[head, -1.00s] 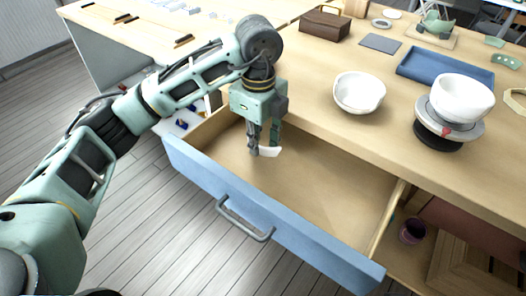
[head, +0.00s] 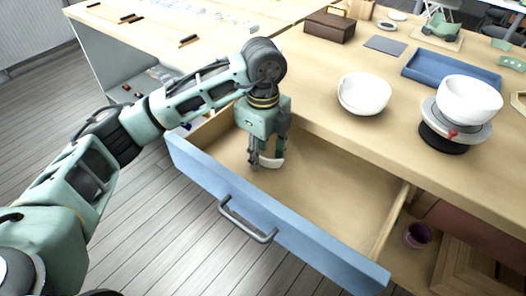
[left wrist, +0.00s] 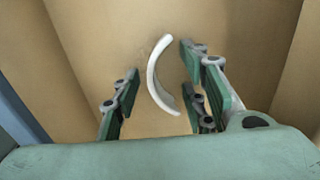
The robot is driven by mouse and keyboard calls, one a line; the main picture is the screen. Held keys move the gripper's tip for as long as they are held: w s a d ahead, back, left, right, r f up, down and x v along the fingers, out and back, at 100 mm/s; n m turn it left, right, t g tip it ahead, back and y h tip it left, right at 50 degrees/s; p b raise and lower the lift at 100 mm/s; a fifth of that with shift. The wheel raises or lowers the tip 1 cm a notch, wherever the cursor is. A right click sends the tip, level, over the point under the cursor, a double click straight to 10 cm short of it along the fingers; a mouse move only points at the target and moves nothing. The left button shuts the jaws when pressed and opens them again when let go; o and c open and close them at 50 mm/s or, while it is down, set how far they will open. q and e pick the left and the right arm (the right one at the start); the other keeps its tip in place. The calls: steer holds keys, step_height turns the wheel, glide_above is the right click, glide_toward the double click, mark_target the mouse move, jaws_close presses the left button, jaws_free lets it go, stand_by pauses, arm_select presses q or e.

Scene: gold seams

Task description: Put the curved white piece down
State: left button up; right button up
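The curved white piece (head: 271,163) is low inside the open blue-fronted drawer (head: 330,205), near its back left part. In the left wrist view the piece (left wrist: 152,78) shows as a thin white arc against the drawer's wooden floor. It appears to lie on that floor. My left gripper (head: 265,159) points down into the drawer around the piece. In the left wrist view its fingers (left wrist: 160,68) stand apart, one on each side of the piece, with gaps visible on both sides. My right gripper is not in view.
The drawer floor right of the gripper is bare. On the tabletop stand a white bowl (head: 364,94), another white bowl (head: 468,98) on a round stand, a blue tray (head: 450,73) and a brown box (head: 329,27). A dark purple cup (head: 417,235) sits below, right of the drawer.

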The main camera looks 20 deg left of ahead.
arm_select(q)
steer(key=shift+r, duration=0.25)
step_height(320, 180, up, 12)
steer(key=p, duration=0.2)
steer(key=shift+p, duration=0.4)
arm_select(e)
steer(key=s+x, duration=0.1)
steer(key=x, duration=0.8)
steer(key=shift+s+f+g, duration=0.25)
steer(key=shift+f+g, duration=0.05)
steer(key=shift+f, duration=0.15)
